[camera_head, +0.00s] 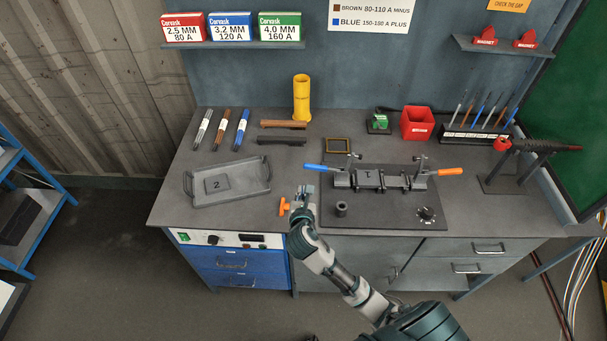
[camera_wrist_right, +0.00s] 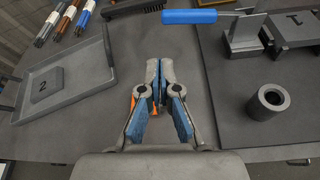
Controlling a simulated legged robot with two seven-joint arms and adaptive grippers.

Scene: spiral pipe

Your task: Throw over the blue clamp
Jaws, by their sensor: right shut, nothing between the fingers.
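The blue clamp's handle (camera_head: 321,167) sticks out to the left from the fixture (camera_head: 378,180) on the dark base plate. In the right wrist view the blue handle (camera_wrist_right: 190,16) lies level across the top, ahead and to the right of my fingertips. My right gripper (camera_head: 305,191) is shut and empty at the plate's left edge, nearer the front than the handle and apart from it. It also shows in the right wrist view (camera_wrist_right: 160,68), fingertips together. An orange-handled clamp (camera_head: 447,172) is on the fixture's right end. My left gripper is not in view.
A grey tray (camera_head: 191,199) marked 2 lies to the left. A small orange object (camera_head: 284,207) is beside my right gripper. A dark hollow cylinder (camera_head: 342,209) and a dial (camera_head: 426,214) are on the plate. A red box (camera_head: 417,123) and electrode rack (camera_head: 478,135) stand behind.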

